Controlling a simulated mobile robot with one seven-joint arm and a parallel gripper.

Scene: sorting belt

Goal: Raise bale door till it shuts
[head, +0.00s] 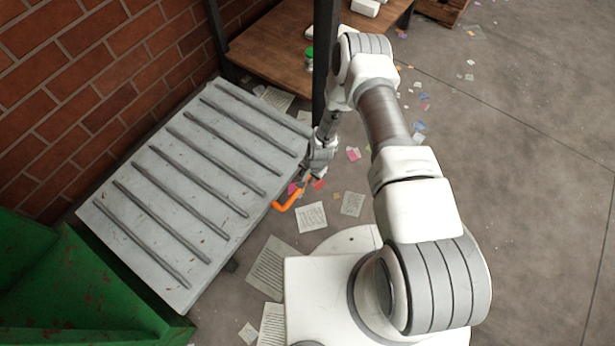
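The bale door appears to be the large grey ribbed panel (190,180), lying lowered and tilted between the brick wall and my base. An orange handle (284,206) sticks out at its right edge. My gripper (309,179) is at the upper end of this handle, beside the panel's right edge. The fingers are small and partly hidden by the wrist, so I cannot tell whether they are closed around the handle or only near it.
A green metal container (70,290) stands at the lower left. A brown wooden table (275,50) with a green-topped can (309,58) is behind a dark post (325,60). Paper sheets (312,217) and scraps litter the floor. The concrete floor at right is mostly clear.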

